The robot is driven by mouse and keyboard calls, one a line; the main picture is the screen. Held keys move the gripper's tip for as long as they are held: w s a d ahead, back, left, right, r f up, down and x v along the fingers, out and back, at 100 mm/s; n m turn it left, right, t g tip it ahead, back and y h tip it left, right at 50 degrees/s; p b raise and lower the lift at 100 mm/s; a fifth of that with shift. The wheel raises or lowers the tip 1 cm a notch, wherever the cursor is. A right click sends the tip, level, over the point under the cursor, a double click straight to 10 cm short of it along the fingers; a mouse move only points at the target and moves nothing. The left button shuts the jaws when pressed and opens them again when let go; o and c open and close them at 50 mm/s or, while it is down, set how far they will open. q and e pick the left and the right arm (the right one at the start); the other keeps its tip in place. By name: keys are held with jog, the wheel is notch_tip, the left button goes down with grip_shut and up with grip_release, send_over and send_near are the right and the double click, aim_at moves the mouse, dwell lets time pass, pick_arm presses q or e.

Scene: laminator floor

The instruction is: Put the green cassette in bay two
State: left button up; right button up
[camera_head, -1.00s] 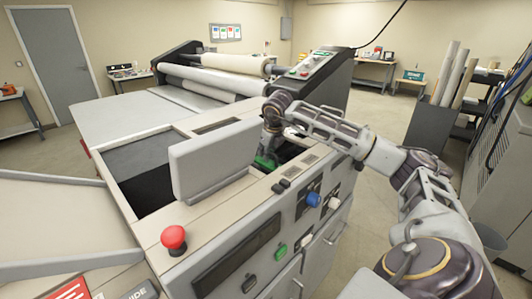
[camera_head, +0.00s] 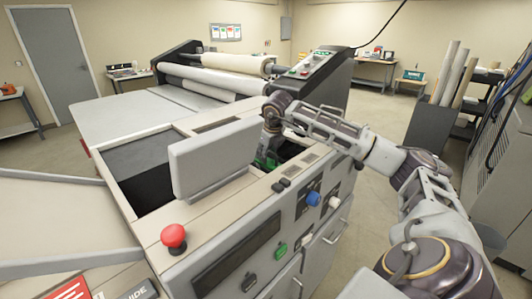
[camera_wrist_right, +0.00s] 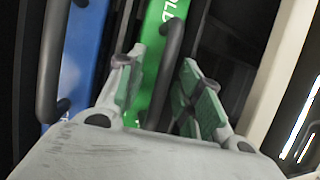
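The green cassette (camera_wrist_right: 160,45) stands in the machine's open well, with white lettering and a dark bar handle (camera_wrist_right: 172,60). In the head view only a bit of green (camera_head: 266,161) shows below my right gripper (camera_head: 269,149). In the wrist view my right gripper (camera_wrist_right: 163,75) is open, its green-padded fingers on either side of the handle. I cannot tell whether either finger touches it. A blue cassette (camera_wrist_right: 75,60) with its own handle stands to the left of the green one. A dark gap lies to the right. Bay numbers are not readable. My left gripper is not in view.
A raised grey lid panel (camera_head: 215,158) stands left of my right gripper and hides part of the well. A red mushroom button (camera_head: 173,237) and the control front lie nearer. Laminating rollers (camera_head: 225,70) stand behind. A pale wall (camera_wrist_right: 275,75) bounds the dark gap.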

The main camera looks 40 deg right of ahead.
jog(key=shift+s+r, duration=0.15)
jog(key=shift+r, duration=0.35)
jog(key=v, duration=1.1)
dwell(0.7)
